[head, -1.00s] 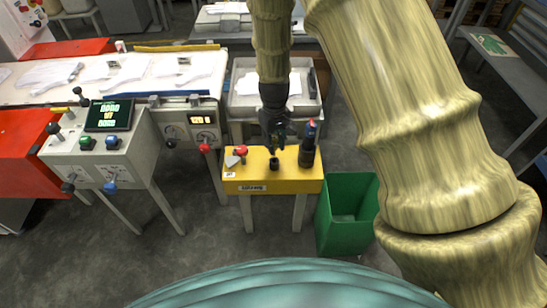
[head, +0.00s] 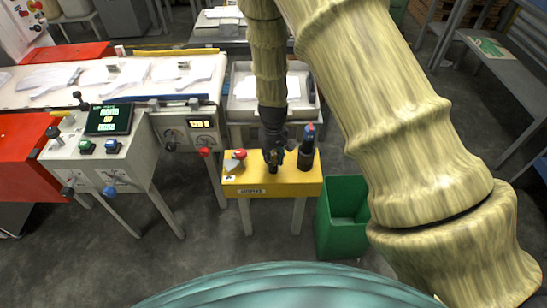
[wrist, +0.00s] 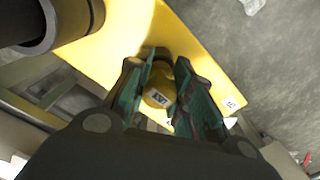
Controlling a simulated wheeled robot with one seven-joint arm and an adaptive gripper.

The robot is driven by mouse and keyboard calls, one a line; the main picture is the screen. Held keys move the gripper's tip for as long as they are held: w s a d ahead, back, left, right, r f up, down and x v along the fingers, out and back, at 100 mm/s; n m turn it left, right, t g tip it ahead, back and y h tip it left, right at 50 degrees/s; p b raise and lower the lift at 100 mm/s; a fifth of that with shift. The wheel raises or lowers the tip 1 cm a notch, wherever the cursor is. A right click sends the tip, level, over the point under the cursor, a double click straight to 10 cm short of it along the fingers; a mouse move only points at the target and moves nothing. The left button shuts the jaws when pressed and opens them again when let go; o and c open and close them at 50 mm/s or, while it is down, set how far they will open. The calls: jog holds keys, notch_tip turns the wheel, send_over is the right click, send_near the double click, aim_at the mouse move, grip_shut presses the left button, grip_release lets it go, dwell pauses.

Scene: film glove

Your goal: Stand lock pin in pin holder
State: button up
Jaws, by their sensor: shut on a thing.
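My gripper (head: 273,158) is over the middle of the yellow stand and shut on the lock pin (wrist: 158,96). In the head view only a small part of the pin shows below the fingers. A dark shape shows just beyond the pin's head in the wrist view, where the small black pin holder stood in the earlier frame. The gripper hides most of the holder now. I cannot tell whether the pin's lower end is inside it or above it.
The yellow stand (head: 297,186) carries a tall dark cylinder (head: 306,155) with a blue and red top close to the right of my gripper. A red knob (head: 239,155) and a grey cone sit at its left. A green bin (head: 341,220) stands at the right.

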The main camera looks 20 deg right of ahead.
jog(key=shift+f, duration=0.15)
jog(key=o, duration=0.8)
jog(key=shift+o, duration=0.2)
notch_tip(320, 180, up, 12)
jog(key=shift+r+b, duration=0.15)
jog(key=shift+b, duration=0.2)
jog(key=s+d+f+m, duration=0.1)
jog(key=s+d+f, duration=0.1)
jog(key=s+f, duration=1.05)
jog(key=s+d+f+m, duration=0.1)
jog(key=s+d+f, duration=0.2)
jog(key=s+f, duration=0.9)
jog(key=s+a+f, duration=0.1)
jog(key=s, duration=1.1)
jog(key=shift+a+f+m, duration=0.25)
jog(key=shift+m, duration=0.05)
jog(key=shift+w, duration=0.1)
